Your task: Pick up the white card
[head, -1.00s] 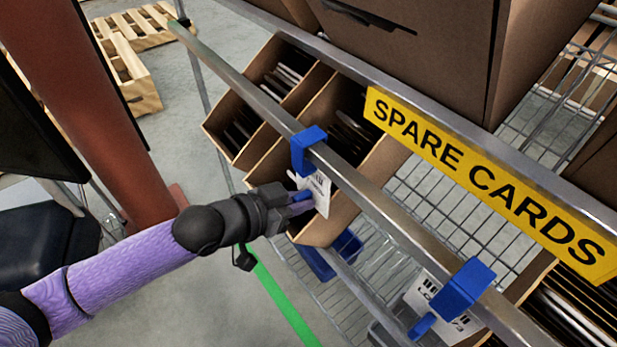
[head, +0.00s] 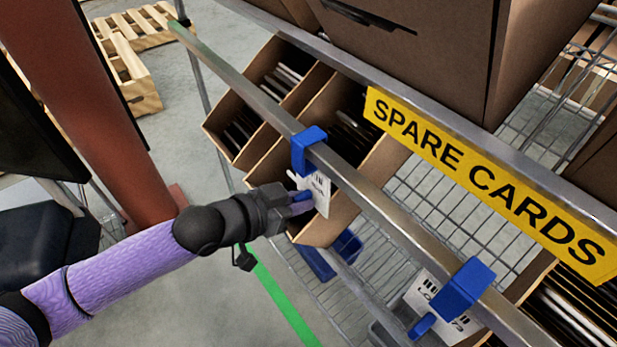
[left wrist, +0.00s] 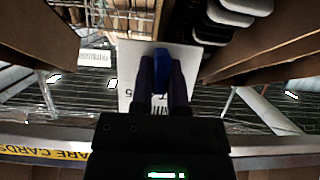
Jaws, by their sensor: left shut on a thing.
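A white card (head: 319,187) with dark print hangs below a blue clip (head: 308,150) on the metal rail, in front of a tilted carton. A small blue tab (left wrist: 161,66) stands out from the card's face. My left gripper (head: 301,203) is at the card's lower left and is shut on this tab. In the left wrist view, my left gripper (left wrist: 165,84) has the tab between its fingertips, and the white card (left wrist: 131,61) shows behind them, partly hidden. My right gripper is not in view.
A second card (head: 425,300) hangs from another blue clip (head: 464,287) further along the rail (head: 385,225). Tilted cartons (head: 336,212) with dark items stand behind the rail. A yellow SPARE CARDS sign (head: 480,180) is to the right. Clear floor (head: 190,285) lies lower left.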

